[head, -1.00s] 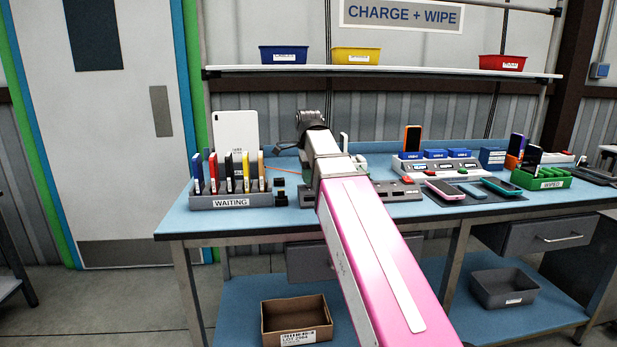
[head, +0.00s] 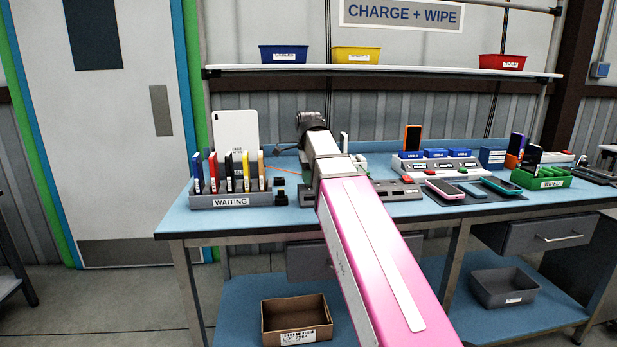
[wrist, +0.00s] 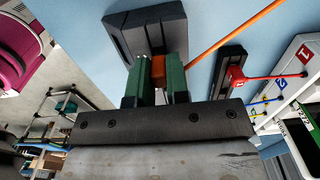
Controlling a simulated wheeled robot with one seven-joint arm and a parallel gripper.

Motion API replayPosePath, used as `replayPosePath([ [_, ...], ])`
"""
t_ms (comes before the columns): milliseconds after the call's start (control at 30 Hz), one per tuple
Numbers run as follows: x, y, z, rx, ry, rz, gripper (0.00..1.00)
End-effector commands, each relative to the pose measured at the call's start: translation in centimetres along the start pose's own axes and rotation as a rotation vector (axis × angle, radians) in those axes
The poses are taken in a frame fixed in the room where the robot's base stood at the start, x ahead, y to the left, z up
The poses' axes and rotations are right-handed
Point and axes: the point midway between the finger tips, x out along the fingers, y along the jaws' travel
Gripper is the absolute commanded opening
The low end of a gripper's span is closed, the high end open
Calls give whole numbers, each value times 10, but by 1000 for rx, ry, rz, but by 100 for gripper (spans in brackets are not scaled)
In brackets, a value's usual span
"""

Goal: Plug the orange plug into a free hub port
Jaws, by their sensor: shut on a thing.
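The orange plug (wrist: 158,67) shows in the wrist view between the green fingers of my gripper (wrist: 157,80), which is shut on it. An orange cable (wrist: 232,38) runs off to the upper right. A dark grey block (wrist: 148,24) lies just beyond the fingertips; I cannot tell whether the plug touches it or sits in it. In the head view my arm hides the plug and most of the gripper. A grey unit, which may be the hub (head: 402,192), shows right of my arm on the blue bench, partly covered. The orange cable (head: 286,162) shows left of my arm.
The grey WAITING rack (head: 230,201) with upright devices stands at the left. A charger with blue blocks (head: 437,166), phones on a dark mat and the green WIPED tray (head: 541,181) are at the right.

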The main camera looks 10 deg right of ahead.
Motion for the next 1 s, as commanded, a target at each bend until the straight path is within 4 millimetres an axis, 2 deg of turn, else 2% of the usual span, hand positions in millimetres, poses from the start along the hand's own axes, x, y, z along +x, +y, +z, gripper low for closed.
replayPosePath([
  [1000, 9, 0, 0, 0, 0, 0, 0],
])
